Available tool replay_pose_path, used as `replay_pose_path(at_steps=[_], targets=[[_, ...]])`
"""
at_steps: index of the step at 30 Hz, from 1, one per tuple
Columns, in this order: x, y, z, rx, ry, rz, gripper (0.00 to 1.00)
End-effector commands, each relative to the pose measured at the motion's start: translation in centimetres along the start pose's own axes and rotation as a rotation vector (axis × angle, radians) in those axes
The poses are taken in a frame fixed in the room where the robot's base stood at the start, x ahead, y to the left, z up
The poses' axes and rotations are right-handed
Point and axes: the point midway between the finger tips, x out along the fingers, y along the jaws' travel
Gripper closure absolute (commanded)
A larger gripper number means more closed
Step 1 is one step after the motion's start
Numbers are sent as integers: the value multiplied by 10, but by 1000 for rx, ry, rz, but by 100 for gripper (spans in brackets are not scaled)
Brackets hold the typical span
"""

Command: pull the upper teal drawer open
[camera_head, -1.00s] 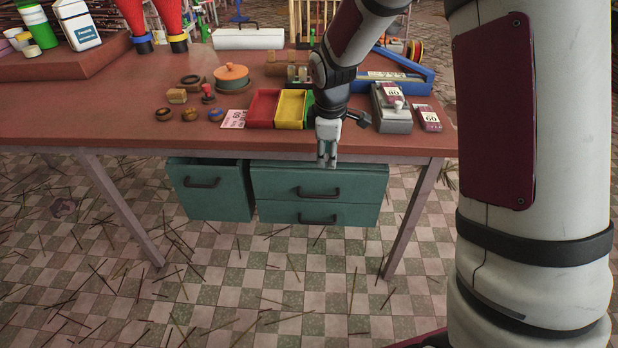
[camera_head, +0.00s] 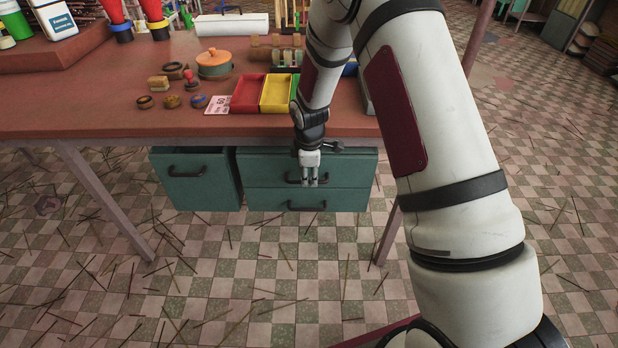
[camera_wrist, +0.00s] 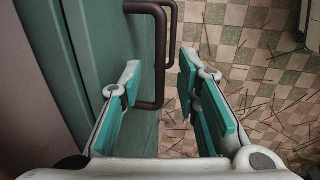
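The upper teal drawer (camera_head: 348,170) is in the right-hand unit under the table, its front about flush with the lower drawer (camera_head: 348,199). Its dark bar handle (camera_head: 290,178) is partly hidden by my gripper (camera_head: 310,183) in the head view. In the wrist view, my gripper (camera_wrist: 160,68) is open, with teal pads on both fingers. The nearer handle (camera_wrist: 160,55) lies between the fingers' lines, with the teal front (camera_wrist: 90,40) at left. I cannot tell how deep the bar sits between the fingertips. No grip on it shows.
A separate teal drawer (camera_head: 195,190) with its own handle is at left. The table (camera_head: 100,105) overhangs the drawers, with red and yellow trays (camera_head: 250,93) near its front edge. A table leg (camera_head: 105,200) stands at left. The tiled floor in front carries only scattered sticks.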

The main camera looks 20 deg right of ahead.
Motion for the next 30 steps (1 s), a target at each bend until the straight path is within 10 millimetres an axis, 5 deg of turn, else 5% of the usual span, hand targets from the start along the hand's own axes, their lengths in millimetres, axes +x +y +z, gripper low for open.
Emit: replay_pose_path(at_steps=[6,15,20,30], targets=[[18,0,0,2,0,0,70],[20,0,0,1,0,1,70],[20,0,0,1,0,1,100],[20,1,-1,1,0,1,100]])
